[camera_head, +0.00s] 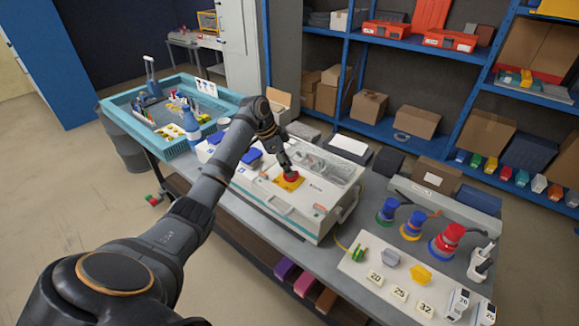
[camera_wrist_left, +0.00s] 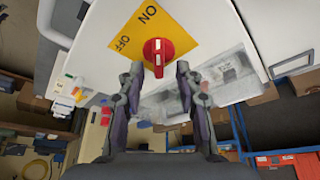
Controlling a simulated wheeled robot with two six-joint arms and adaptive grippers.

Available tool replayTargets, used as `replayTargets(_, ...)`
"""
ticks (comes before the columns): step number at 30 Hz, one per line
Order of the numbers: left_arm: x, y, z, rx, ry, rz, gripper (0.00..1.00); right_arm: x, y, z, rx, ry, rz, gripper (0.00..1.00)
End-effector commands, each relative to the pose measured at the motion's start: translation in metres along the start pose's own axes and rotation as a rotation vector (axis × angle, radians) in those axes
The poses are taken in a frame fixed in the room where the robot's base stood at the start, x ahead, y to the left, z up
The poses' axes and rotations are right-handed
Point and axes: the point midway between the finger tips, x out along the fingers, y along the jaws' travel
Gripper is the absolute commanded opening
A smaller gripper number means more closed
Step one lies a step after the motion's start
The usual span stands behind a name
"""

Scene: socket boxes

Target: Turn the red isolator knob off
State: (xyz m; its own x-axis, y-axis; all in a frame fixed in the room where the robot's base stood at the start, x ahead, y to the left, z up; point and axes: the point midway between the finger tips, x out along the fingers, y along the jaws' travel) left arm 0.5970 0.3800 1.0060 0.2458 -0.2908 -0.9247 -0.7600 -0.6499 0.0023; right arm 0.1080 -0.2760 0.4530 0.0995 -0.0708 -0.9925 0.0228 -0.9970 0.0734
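The red isolator knob (camera_head: 291,176) sits on a yellow plate (camera_head: 287,184) on the white box (camera_head: 268,196). In the left wrist view the knob (camera_wrist_left: 158,50) has a raised bar with pale marks, running roughly up and down the picture. The yellow plate (camera_wrist_left: 182,40) reads ON above the knob and OFF to its left. My left gripper (camera_head: 287,167) is at the knob. In the wrist view my left gripper's fingers (camera_wrist_left: 159,70) are open, one each side of the knob's lower part, with visible gaps. Contact cannot be seen. My right gripper is not in view.
A teal tray (camera_head: 118,103) with small parts stands at the back left of the bench. Blue, yellow and red sockets (camera_head: 447,240) stand to the right, behind a pale board (camera_head: 350,268) with number cards. Blue shelves (camera_head: 405,130) with cartons stand behind the bench.

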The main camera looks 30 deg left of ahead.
Motion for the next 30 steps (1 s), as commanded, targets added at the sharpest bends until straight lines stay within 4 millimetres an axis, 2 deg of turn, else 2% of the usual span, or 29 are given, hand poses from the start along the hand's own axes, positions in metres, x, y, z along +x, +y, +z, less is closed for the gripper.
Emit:
replayTargets(1,0.006,0.001,-0.001,0.0,0.001,0.003,0.35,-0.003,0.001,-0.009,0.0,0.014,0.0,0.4)
replayTargets(4,0.015,0.0,-0.001,0.0,0.0,0.0,0.35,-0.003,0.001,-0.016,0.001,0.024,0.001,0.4)
replayTargets(13,0.019,0.0,0.0,0.001,0.001,-0.001,0.35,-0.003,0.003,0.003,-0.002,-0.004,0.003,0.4)
replayTargets(21,0.018,0.0,0.0,0.001,0.0,-0.001,0.0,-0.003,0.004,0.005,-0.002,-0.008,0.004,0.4)
replayTargets(30,0.018,0.0,0.0,-0.005,0.0,-0.003,0.0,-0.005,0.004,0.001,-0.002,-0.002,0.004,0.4)
